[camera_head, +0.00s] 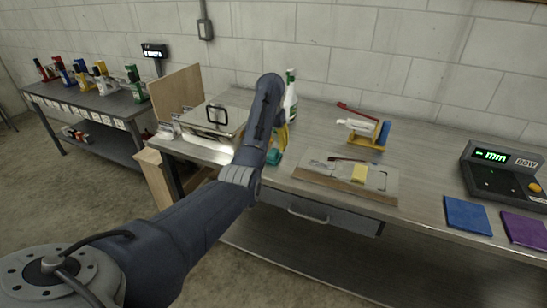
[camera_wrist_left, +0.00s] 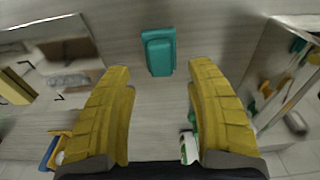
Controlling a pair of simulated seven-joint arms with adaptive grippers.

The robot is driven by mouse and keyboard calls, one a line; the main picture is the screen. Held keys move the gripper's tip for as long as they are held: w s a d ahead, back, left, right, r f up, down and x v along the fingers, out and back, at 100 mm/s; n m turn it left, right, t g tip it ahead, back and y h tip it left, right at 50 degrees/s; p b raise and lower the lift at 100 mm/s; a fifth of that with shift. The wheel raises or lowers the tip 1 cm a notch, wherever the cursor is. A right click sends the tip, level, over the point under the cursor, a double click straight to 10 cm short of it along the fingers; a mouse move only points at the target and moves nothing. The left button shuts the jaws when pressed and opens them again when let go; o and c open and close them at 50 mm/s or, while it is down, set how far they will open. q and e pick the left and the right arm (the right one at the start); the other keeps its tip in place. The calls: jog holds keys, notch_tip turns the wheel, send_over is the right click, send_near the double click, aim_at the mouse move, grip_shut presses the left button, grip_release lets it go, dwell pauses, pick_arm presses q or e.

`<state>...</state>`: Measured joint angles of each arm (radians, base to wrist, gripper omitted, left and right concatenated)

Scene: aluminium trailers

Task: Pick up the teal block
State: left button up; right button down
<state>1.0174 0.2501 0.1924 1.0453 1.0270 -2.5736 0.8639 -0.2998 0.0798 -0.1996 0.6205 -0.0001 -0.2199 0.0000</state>
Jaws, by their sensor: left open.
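The teal block (camera_wrist_left: 158,52) lies on the grey bench top in the left wrist view, ahead of and between my two yellow fingertips. It has a smaller raised part on top. In the head view the teal block (camera_head: 273,157) shows just beside the end of my left arm, partly hidden by it. My left gripper (camera_wrist_left: 161,85) is open and empty, with its fingers spread wider than the block and not touching it. In the head view most of this gripper is hidden behind the wrist, with some yellow (camera_head: 283,136) showing. My right gripper is not in view.
A metal case (camera_head: 215,118) stands left of the block. A board with a yellow block (camera_head: 358,174) lies to the right. Blue (camera_head: 467,215) and purple (camera_head: 524,229) mats and a digital display unit (camera_head: 503,172) are far right.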

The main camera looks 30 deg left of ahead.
aim_at(274, 151)
pick_arm(q)
jog(key=shift+w+a+f, duration=0.1)
jog(key=shift+w+f, duration=0.05)
jog(key=shift+f, duration=1.15)
jog(key=shift+w+f, duration=0.1)
jog(key=shift+f, duration=1.2)
grip_shut()
